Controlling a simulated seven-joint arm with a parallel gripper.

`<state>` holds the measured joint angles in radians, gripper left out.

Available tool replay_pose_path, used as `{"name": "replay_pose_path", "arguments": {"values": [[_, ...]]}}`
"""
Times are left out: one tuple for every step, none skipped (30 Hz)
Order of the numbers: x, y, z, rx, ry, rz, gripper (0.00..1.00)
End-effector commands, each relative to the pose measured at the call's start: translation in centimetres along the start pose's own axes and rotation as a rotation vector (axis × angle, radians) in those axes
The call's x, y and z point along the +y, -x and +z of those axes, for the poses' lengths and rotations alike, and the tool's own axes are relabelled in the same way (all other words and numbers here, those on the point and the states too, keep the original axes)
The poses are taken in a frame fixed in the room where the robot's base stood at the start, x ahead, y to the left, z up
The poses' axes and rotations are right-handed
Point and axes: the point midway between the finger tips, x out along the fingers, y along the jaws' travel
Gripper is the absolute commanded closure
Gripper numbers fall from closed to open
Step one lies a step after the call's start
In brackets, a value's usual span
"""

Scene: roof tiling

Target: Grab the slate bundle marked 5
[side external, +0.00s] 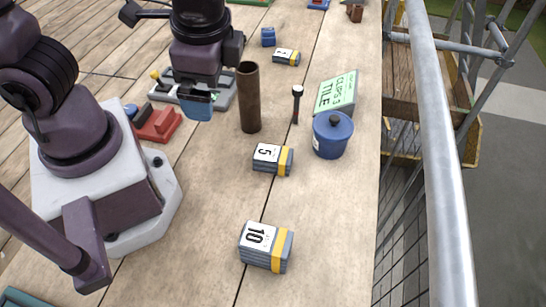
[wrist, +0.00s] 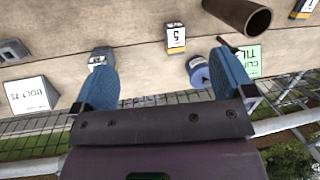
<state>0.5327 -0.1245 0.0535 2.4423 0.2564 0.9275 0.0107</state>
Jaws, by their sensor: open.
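The slate bundle marked 5 (side external: 272,160) lies on the wooden boards, a grey stack with a white label and a yellow band. In the wrist view the same bundle (wrist: 176,38) is ahead of the fingers, between their lines and apart from both. My gripper (side external: 198,106) is up and to the left of it in the side view, pointing down over the boards. In the wrist view my gripper (wrist: 166,82) shows two blue fingers spread wide with nothing between them.
A brown tube (side external: 249,98) stands between my gripper and the bundle's far side. A blue lidded pot (side external: 332,135) and green clips box (side external: 336,94) are right of it. The bundle marked 10 (side external: 266,247) lies nearer. A metal rail (side external: 437,150) runs along the right.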

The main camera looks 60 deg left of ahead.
Motion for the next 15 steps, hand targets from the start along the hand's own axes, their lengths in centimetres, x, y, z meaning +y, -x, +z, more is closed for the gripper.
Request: {"name": "replay_pose_path", "arguments": {"values": [[0.8,-1.5,-0.4,-0.078,-0.113,-0.044,0.0],[1.0,-2.2,-0.6,-0.118,-0.178,-0.076,0.0],[1.3,-3.2,-0.8,-0.17,-0.264,-0.119,0.0],[1.5,-3.9,-1.0,-0.21,-0.331,-0.154,0.0],[1.7,-4.6,-1.2,-0.247,-0.399,-0.192,0.0],[1.9,-5.5,-1.5,-0.296,-0.49,-0.243,0.0],[2.0,-6.1,-1.7,-0.333,-0.561,-0.284,0.0],[2.1,-6.8,-2.0,-0.369,-0.631,-0.326,0.0],[2.2,-7.6,-2.4,-0.416,-0.727,-0.385,0.0],[2.3,-8.2,-2.7,-0.448,-0.798,-0.431,0.0],[2.3,-8.8,-3.1,-0.48,-0.868,-0.477,0.0],[2.4,-9.4,-3.6,-0.521,-0.959,-0.538,0.0],[2.4,-9.9,-4.1,-0.548,-1.025,-0.583,0.0],[2.4,-10.3,-4.5,-0.572,-1.086,-0.626,0.0],[2.4,-10.8,-5.2,-0.601,-1.163,-0.681,0.0]]}}
